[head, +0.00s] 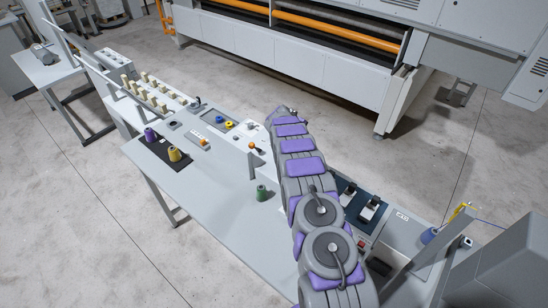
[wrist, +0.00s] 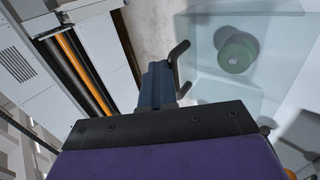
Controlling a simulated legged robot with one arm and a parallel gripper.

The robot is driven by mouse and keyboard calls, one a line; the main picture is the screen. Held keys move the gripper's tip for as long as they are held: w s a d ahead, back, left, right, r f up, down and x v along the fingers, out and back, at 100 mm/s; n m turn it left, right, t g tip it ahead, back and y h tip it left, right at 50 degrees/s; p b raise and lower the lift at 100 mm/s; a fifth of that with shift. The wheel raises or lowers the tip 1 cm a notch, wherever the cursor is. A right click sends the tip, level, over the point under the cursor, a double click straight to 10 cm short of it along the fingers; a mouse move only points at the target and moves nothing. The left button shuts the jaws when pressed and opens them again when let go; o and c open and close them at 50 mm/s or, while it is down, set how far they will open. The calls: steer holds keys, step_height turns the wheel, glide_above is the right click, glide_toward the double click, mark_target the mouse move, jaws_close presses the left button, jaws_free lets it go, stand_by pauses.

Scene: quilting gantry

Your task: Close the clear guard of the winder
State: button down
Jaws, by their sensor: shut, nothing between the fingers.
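The clear guard (wrist: 275,28) of the winder is a pale see-through panel at the upper right of the wrist view. A round green spool (wrist: 237,52) shows through it. A dark bent handle (wrist: 180,48) is at the guard's left edge. My gripper (wrist: 158,76) has its blue fingers together with nothing between them. The fingers lie just left of the handle; I cannot tell if they touch it. In the head view my arm hides the gripper, and I cannot make out the guard there.
In the head view, the long grey table (head: 215,210) carries a green cone (head: 262,193), a dark mat (head: 160,153) with purple and yellow cones, and several pale pegs. A large white machine (head: 265,50) with orange rollers stands behind. The floor between is clear.

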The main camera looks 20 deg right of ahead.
steer(key=shift+w+f, duration=0.1)
step_height(320, 180, up, 13)
steer(key=s+a+b, duration=0.1)
steer(key=s+a, duration=0.1)
steer(key=a, duration=0.1)
steer(key=s+a+f, duration=0.2)
steer(key=s+a, duration=0.1)
steer(key=a, duration=0.3)
steer(key=shift+y, duration=0.3)
steer(key=shift+p+x, duration=1.3)
steer(key=shift+x, duration=5.5)
steer(key=shift+f, duration=0.1)
steer(key=shift+w+d+f+b, duration=0.1)
steer(key=shift+f+b, duration=0.45)
steer(key=shift+b, duration=0.35)
steer(key=shift+d, duration=0.2)
